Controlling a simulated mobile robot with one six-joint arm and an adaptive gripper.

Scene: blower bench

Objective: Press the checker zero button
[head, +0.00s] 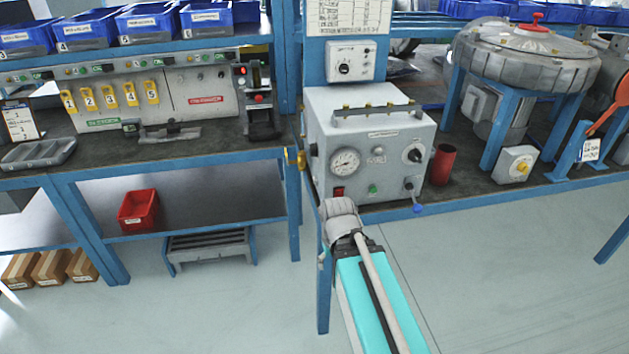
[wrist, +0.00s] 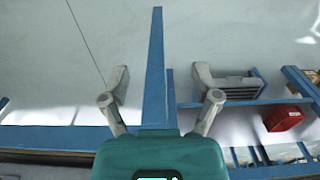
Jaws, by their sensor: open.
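The grey tester box (head: 375,130) stands on the bench in the head view, with a round gauge, a dark knob (head: 414,155), a red switch (head: 338,193) and a green button (head: 373,188) on its front. A smaller box with a black dial (head: 350,62) is mounted above it. I cannot read which control is the checker zero button. My gripper (wrist: 160,78) is open and empty in the wrist view, facing a blue bench leg (wrist: 156,60) and the floor. In the head view my arm reaches up in front of the bench, below the tester; the fingers are not clear there.
A red cup (head: 443,164) and a blower (head: 525,60) stand right of the tester. A red bin (head: 138,210) sits on the lower shelf, and a grey step stool (head: 210,247) is on the floor.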

